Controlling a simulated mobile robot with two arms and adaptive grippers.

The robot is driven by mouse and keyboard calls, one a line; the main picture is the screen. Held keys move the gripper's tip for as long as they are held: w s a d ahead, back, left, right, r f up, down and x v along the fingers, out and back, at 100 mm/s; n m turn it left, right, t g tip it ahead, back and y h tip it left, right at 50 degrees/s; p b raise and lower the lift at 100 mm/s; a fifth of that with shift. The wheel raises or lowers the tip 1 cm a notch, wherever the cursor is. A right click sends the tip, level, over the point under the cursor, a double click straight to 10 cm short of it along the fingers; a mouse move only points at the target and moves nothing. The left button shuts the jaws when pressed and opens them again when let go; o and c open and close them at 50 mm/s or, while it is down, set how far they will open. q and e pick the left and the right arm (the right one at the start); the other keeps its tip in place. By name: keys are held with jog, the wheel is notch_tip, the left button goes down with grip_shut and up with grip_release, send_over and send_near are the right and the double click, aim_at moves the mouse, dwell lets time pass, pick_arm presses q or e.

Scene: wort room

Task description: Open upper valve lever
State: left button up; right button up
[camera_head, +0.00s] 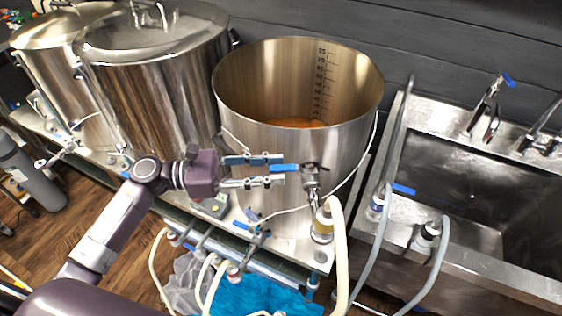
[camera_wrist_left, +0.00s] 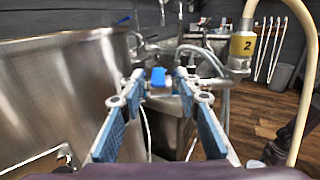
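The upper valve (camera_head: 311,180) sits on the front of the open steel pot (camera_head: 290,105). Its blue lever (camera_head: 285,168) points left from the valve, toward my left gripper. My left gripper (camera_head: 280,170) has blue finger pads and is open, with its fingertips on either side of the lever in the head view. In the left wrist view, the blue lever end (camera_wrist_left: 158,77) shows between the two separated fingertips (camera_wrist_left: 160,83), with a gap visible on both sides. I cannot tell whether a finger touches it. My right gripper is not in view.
Pale hoses (camera_head: 339,250) hang below the valve, near a yellow-banded fitting (camera_head: 323,222). A steel sink (camera_head: 480,180) stands at the right with another blue lever (camera_head: 403,189). Lidded kettles (camera_head: 155,90) stand at the left. More valves and hoses lie below the gripper.

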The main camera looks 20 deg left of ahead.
aim_at(293, 169)
pick_arm(q)
jog(key=shift+w+d+r, duration=0.1)
jog(key=shift+w+d, duration=0.2)
jog(key=shift+d, duration=0.3)
jog(key=shift+w+d, duration=0.1)
jog(key=shift+d, duration=0.35)
jog(key=shift+f, duration=0.2)
jog(key=c, duration=0.8)
grip_shut()
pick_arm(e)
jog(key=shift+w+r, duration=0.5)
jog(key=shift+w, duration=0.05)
